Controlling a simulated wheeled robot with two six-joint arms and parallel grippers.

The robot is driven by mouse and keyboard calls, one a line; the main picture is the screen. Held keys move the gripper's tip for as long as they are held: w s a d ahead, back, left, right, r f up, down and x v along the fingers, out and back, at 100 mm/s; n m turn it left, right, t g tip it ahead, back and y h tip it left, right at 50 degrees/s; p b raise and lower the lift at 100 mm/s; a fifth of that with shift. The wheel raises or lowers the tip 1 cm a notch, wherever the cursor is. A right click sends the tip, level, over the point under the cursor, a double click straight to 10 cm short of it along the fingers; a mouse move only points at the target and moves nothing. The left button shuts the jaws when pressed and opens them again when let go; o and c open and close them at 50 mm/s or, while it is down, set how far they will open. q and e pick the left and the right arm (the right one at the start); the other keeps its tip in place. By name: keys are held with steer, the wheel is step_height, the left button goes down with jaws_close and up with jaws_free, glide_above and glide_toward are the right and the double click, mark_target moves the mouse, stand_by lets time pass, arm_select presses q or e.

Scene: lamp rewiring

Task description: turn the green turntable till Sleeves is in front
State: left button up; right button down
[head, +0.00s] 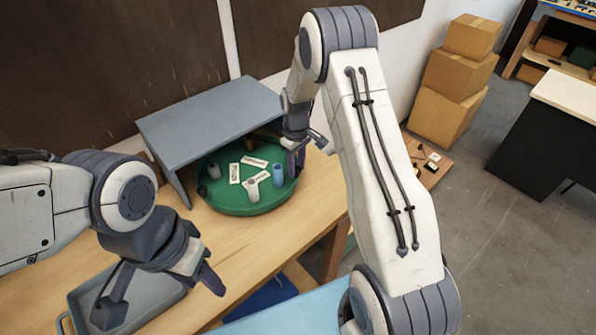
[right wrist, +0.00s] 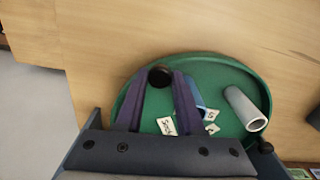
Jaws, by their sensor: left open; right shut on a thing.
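The round green turntable (head: 235,208) sits on the wooden bench, its back part under a grey shelf. It bears white labels (head: 254,161), a grey cylinder (head: 213,170), a whitish tube (head: 252,190) and a blue tube (head: 278,174). In the head view the labels are too small to read. In the right wrist view one label (right wrist: 166,126) seems to start with S; I cannot read it surely. My right gripper (head: 294,163) is at the turntable's right edge, shut on a dark round knob (right wrist: 160,76). My left gripper (head: 212,280) is open and empty, above the bench front, away from the turntable.
The grey shelf (head: 205,110) roofs the turntable's back. A second dark knob (head: 202,191) stands at its left rim. A grey tray (head: 150,312) lies near my left gripper. The bench in front of the turntable is clear. Cardboard boxes (head: 455,75) stand far right.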

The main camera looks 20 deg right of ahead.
steer(key=shift+w+d, duration=0.1)
steer(key=shift+w, duration=0.1)
steer(key=c, duration=0.5)
jaws_free()
steer(key=shift+r, duration=0.5)
step_height(320, 180, up, 10)
steer(key=b, duration=0.2)
steer(key=shift+f+b, duration=0.2)
steer(key=shift+b, duration=0.2)
